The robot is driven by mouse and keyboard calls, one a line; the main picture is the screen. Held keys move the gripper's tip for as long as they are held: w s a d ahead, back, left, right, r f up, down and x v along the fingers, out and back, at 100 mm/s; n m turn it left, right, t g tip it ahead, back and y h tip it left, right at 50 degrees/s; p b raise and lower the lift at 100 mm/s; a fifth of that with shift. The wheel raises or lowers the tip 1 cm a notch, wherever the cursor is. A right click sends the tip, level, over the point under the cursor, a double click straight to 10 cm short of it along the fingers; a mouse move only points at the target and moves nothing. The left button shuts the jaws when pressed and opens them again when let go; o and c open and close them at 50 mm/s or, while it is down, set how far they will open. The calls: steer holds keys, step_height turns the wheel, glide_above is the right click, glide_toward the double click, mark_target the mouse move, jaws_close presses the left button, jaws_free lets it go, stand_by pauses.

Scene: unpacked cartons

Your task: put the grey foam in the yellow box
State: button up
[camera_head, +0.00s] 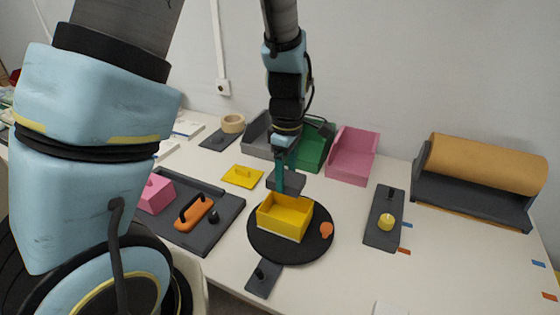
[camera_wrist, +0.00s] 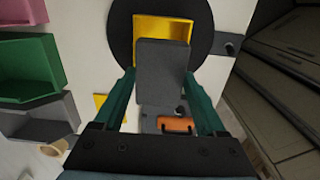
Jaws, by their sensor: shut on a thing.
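The yellow box (camera_head: 284,217) is an open-topped box standing on a round black turntable (camera_head: 262,246); it also shows in the wrist view (camera_wrist: 163,27). The grey foam (camera_wrist: 160,70) is a dark grey block between the two green fingers of my gripper (camera_wrist: 160,88) in the wrist view. My gripper is shut on it. In the head view, the foam (camera_head: 290,180) is held at the far side of the yellow box, by the green gripper fingers (camera_head: 283,178). In the wrist view the foam covers part of the box opening. I cannot tell its exact height above the rim.
An orange piece (camera_head: 326,230) lies on the turntable's right. A dark tray (camera_head: 228,211) with an orange handled block (camera_head: 194,213) is at left. Grey, green (camera_head: 314,150) and pink (camera_head: 351,157) bins stand behind. A brown roll (camera_head: 485,163) is at right.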

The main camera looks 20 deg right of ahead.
steer(key=shift+f+b, duration=3.3)
steer(key=o, duration=1.2)
steer(key=shift+o, duration=0.2)
steer(key=shift+r, duration=0.15)
steer(key=shift+r+p, duration=3.95)
steer(key=shift+p, duration=0.05)
steer(key=a+r+m+b, duration=0.1)
steer(key=a+m, duration=0.4)
steer(key=a, duration=0.7)
steer(key=w+a+r+m+t+b, duration=0.1)
steer(key=a+r+m, duration=0.3)
steer(key=a, duration=0.9)
steer(key=shift+a+m+t+b, duration=0.15)
steer(key=shift+m+t+b, duration=0.15)
steer(key=shift+m+b, duration=0.45)
